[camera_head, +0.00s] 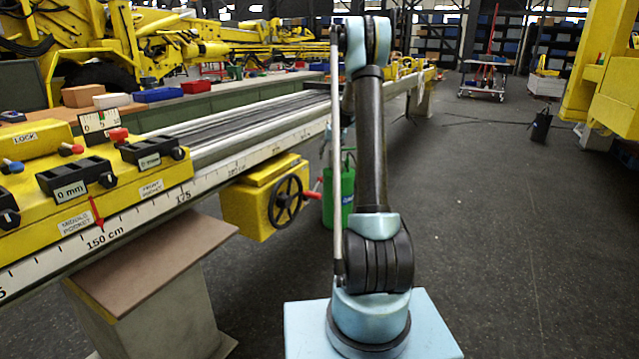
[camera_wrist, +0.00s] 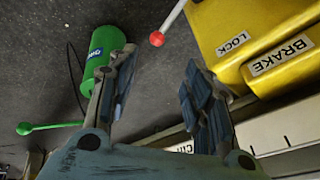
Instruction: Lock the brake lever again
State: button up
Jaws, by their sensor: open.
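The brake lever (camera_wrist: 157,39) shows in the wrist view as a pale rod with a red ball knob, entering from the top edge. It slants beside the yellow brake housing (camera_wrist: 233,58), whose faces are labelled LOCK and BRAKE. My gripper (camera_wrist: 160,78) is open and empty. Its fingers are spread in the lower middle, with the red knob beyond the gap between them and apart from both. In the head view a yellow box (camera_head: 243,205) with a black handwheel (camera_head: 286,201) hangs under the rail, and a red-tipped lever (camera_head: 312,194) sticks out to its right. My gripper is hidden there behind my arm.
A green canister (camera_wrist: 101,60) stands left of my gripper, with a green rod (camera_wrist: 52,127) near it. The long scaled rail (camera_head: 245,163) runs past my arm in the head view. A pedestal (camera_head: 160,300) stands under the rail. The floor to the right is largely clear.

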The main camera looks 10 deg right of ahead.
aim_at(321, 179)
jog(key=x, duration=1.3)
jog(key=w+x, duration=0.1)
jog(key=x, duration=0.5)
jog(key=shift+w+d, duration=0.1)
jog(key=shift+d, duration=0.1)
grip_shut()
jog(key=shift+d, duration=0.15)
